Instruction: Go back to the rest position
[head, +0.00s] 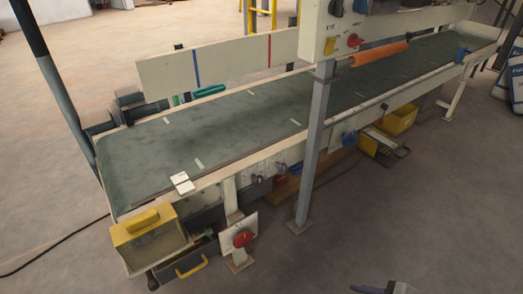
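My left gripper is not in the head view. At the bottom edge, right of the middle, a small grey-purple piece (385,289) pokes into the picture. It looks like part of my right gripper, but most of it is cut off by the frame. Its fingers cannot be made out, nor whether it holds anything. It is over the bare floor, apart from the conveyor (245,117). The conveyor has a dark green belt with white marks and runs from lower left to upper right.
A grey post (314,150) stands in front of the belt under a control panel (352,38) with an orange roller (380,53). A yellow-topped box (145,232) and a red button on a white plate (242,238) sit at the near end. The floor (420,210) at front right is clear.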

